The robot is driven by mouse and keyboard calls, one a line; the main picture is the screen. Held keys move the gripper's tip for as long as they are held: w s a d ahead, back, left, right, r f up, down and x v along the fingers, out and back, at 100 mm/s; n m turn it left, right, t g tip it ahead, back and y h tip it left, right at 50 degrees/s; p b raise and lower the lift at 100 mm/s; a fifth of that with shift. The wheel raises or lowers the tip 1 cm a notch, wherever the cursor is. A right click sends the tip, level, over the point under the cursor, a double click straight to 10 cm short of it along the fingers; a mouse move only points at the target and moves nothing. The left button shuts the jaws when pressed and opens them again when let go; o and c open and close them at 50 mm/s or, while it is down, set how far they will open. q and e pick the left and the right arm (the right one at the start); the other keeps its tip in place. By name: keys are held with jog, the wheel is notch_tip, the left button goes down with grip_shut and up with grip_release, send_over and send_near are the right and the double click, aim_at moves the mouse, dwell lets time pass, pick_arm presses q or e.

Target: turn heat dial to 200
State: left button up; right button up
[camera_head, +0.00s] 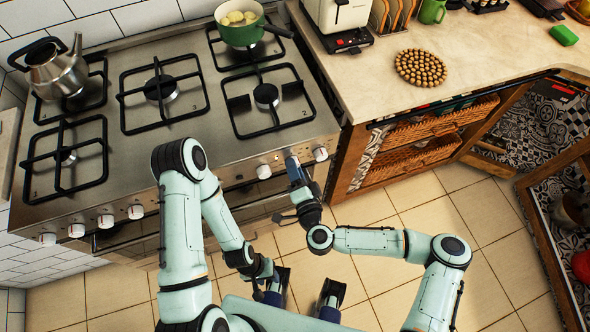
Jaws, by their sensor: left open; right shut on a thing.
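The stove's front panel carries a row of round silver knobs. My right gripper (296,170) is at the right part of this panel, shut on a dial that its fingers hide. One knob (264,171) shows just left of the gripper and another knob (320,154) just right of it. The markings are too small to read, so I cannot tell the dial's setting. My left gripper (268,284) is open and empty, low in front of the stove, apart from the panel.
The stove (200,140) has several black burner grates. A steel kettle (56,70) stands at the left and a green pot (240,30) with food at the back. Tiled floor (430,195) is clear at the right.

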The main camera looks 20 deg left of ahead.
jog(key=shift+w+d+m+y+b, duration=0.1)
jog(key=shift+m+y+b, duration=0.4)
jog(key=shift+m, duration=4)
jog(key=shift+s+d+m+y+b, duration=0.15)
jog(key=shift+m+b, duration=0.6)
jog(key=shift+m, duration=3.75)
jog(key=shift+w+a+m+y+b, duration=0.15)
jog(key=shift+m+y+b, duration=0.35)
jog(key=shift+m, duration=4)
jog(key=shift+d+r, duration=0.1)
jog(key=o, duration=1.1)
jog(key=shift+c, duration=0.2)
